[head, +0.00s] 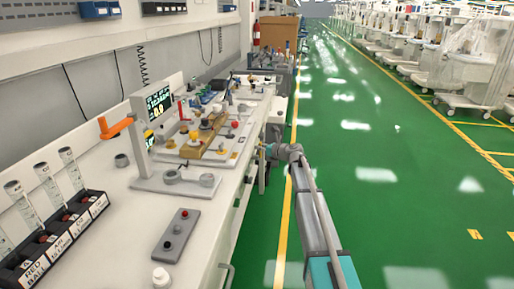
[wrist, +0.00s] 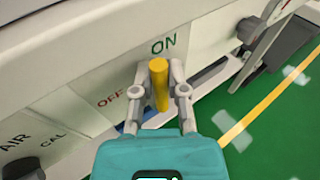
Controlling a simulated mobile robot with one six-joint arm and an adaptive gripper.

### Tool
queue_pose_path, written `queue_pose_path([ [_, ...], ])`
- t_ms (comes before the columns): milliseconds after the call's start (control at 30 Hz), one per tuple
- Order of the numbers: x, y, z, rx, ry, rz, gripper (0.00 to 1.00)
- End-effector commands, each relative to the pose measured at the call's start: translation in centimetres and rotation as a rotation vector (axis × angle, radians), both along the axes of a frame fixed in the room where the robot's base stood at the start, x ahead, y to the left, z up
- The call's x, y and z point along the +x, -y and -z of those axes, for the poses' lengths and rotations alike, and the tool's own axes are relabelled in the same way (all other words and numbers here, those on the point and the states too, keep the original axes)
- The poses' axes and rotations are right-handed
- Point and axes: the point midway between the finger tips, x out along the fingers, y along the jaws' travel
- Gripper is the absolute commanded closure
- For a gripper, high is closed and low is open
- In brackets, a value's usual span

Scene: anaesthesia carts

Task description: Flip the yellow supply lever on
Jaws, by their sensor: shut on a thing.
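The yellow supply lever (wrist: 159,88) shows in the wrist view, sticking out from the pale front panel of the bench. Its tip is just below the dark "ON" mark (wrist: 163,44), and the red "OFF" mark (wrist: 111,99) is to its left. My gripper (wrist: 160,90) has a finger on each side of the lever and is shut on it.
The green floor (head: 400,180) to the right is clear.

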Motion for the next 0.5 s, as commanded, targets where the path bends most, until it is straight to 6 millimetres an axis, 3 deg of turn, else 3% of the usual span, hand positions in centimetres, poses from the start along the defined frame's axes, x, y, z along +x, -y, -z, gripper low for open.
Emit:
queue_pose_path([
  [267, 0.20, 0.41, -0.03, 0.003, -0.001, 0.005, 1.00],
  [300, 0.20, 0.44, -0.03, 0.003, -0.001, 0.005, 0.80],
  [500, 0.18, 0.58, -0.03, 0.003, -0.001, 0.007, 0.46],
])
